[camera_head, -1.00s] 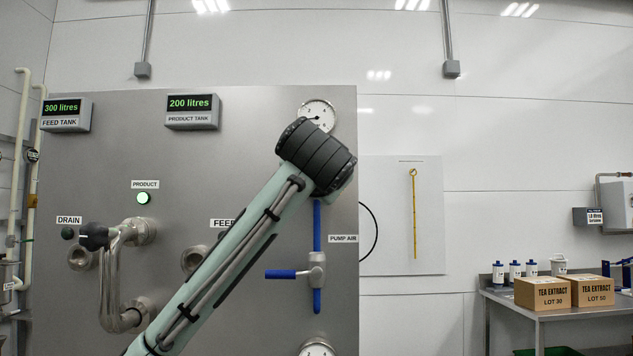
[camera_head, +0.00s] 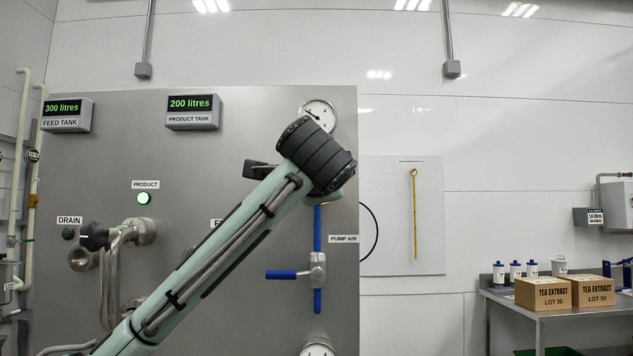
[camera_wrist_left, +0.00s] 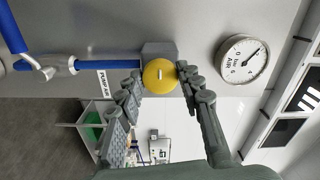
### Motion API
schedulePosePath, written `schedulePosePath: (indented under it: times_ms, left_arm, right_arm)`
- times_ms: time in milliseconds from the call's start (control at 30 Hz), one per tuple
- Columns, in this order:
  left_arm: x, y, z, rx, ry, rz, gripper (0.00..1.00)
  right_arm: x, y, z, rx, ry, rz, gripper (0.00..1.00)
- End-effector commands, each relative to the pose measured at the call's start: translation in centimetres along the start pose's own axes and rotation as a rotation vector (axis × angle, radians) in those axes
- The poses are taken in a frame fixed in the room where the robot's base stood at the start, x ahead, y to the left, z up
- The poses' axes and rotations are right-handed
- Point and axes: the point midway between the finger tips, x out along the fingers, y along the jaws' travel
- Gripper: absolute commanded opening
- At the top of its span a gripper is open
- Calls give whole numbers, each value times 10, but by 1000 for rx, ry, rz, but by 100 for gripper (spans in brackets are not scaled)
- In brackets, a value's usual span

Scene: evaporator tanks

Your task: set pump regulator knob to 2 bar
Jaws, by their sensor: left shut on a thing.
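The yellow round regulator knob (camera_wrist_left: 159,75), with a pale pointer bar across its face, sits on a grey body on the blue air line. My left gripper (camera_wrist_left: 157,82) is shut on the knob, one finger on each side. In the head view my left arm's dark wrist hides the knob and the fingers. The round white bar AIR gauge (camera_wrist_left: 243,60) stands beside the knob. It also shows in the head view (camera_head: 320,112), partly covered, its needle pointing up-left, seemingly near 2; the digits there are hard to read. My right gripper is out of view.
Below the regulator, a blue-handled valve (camera_head: 316,272) sits on the pipe beside the PUMP AIR label (camera_head: 343,239). A black-handled drain valve (camera_head: 95,237) is at the left. A table (camera_head: 560,312) with boxes stands far right.

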Motion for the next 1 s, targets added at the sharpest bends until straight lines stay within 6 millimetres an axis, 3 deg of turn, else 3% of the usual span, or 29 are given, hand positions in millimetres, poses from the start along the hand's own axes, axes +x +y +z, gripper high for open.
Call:
schedulePosePath:
  times_ms: [467, 500, 667, 1000]
  left_arm:
    - [0, 0, -1, 16, 3, -1, 7]
    - [0, 0, -1, 16, 3, -1, 37]
    - [0, 0, -1, 15, 2, 0, 56]
    - [-3, 0, -1, 15, 2, 0, 56]
  right_arm:
    - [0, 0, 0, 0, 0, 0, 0]
    - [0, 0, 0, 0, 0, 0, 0]
    - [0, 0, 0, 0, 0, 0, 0]
    - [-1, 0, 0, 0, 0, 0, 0]
